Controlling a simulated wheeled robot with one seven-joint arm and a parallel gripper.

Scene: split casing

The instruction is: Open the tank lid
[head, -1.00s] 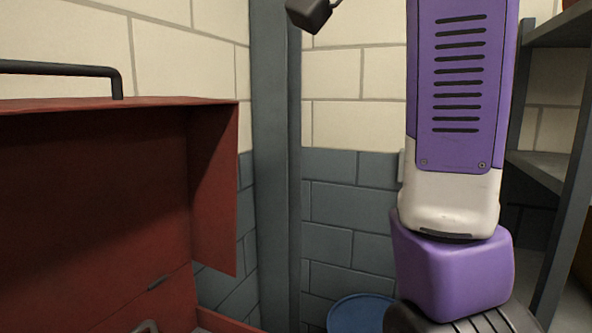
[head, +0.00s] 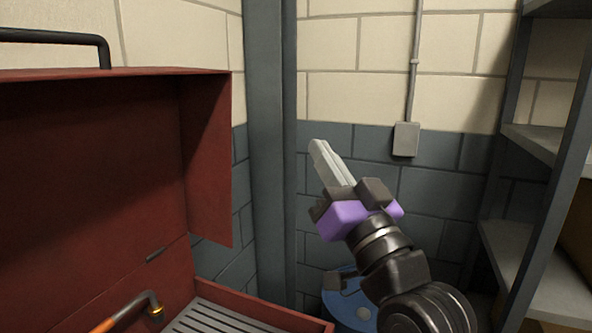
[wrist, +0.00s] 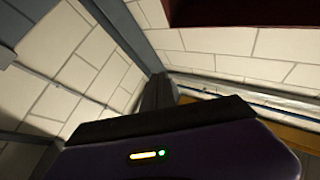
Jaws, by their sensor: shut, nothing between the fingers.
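The red tank (head: 260,313) stands at the lower left of the head view, with a slatted grate (head: 215,322) inside. Its red lid (head: 90,170) stands raised above the tank, with a black bar handle (head: 60,36) on its top edge. My gripper (head: 316,146) is to the right of the lid, apart from it, with its pale fingers together and pointing up and left. It holds nothing. The wrist view shows the dark gripper body and walls; a dark red surface (wrist: 240,12) at its top edge may be the lid.
A bent spout with an orange part (head: 140,305) sits in the tank. A blue drum (head: 335,310) stands on the floor behind my arm. A grey post (head: 270,150) rises behind the lid. Grey shelving (head: 545,145) is at the right. A grey box (head: 405,139) is on the wall.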

